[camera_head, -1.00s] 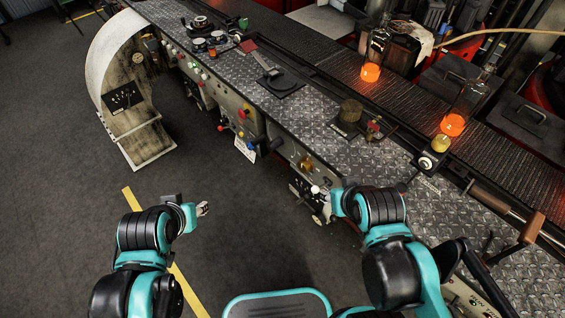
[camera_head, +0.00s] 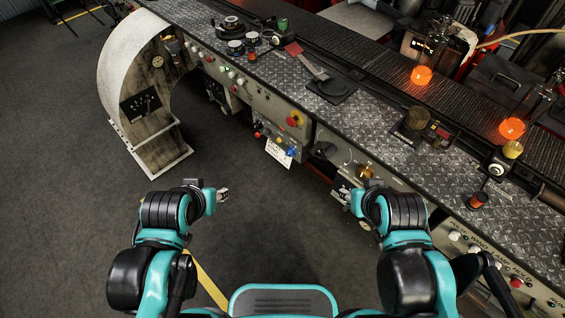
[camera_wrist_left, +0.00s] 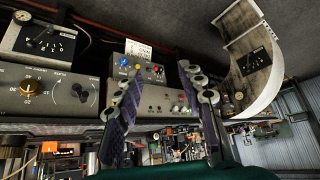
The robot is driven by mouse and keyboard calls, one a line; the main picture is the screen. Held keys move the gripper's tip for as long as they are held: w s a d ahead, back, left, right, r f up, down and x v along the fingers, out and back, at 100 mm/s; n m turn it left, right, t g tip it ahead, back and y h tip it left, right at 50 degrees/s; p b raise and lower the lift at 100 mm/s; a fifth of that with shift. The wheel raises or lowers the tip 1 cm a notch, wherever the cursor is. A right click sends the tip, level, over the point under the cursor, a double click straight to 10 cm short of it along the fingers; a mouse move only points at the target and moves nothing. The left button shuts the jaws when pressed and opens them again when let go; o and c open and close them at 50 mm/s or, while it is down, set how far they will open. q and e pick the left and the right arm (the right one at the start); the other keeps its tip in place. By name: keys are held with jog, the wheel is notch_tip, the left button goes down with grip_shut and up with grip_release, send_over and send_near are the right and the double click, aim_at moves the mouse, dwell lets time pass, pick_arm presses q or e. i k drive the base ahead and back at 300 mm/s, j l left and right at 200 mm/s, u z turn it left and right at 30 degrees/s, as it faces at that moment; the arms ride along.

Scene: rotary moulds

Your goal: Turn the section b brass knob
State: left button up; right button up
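A brass knob (camera_head: 364,172) shows on the grey front of the machine bench, right of centre in the head view, just beyond my right wrist. I cannot read a section label on it. My left gripper (camera_head: 222,194) is over the floor, left of the bench and apart from it. The left wrist view shows its two fingers (camera_wrist_left: 161,75) spread with nothing between them. My right gripper (camera_head: 342,190) is close to the bench front, just left of and below the brass knob. It is small and partly hidden, so its opening is unclear.
A control panel with a red button on yellow (camera_head: 295,118) and a hanging white tag (camera_head: 279,152) is left of the brass knob. A curved pale guard (camera_head: 135,80) stands at the left. Glowing orange parts (camera_head: 421,76) sit on the bench. The floor between is clear.

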aim_at(364, 171)
jog(key=k+l+u, duration=0.1)
jog(key=k+l, duration=0.2)
jog(key=k+l+u, duration=0.15)
jog(key=k, duration=0.4)
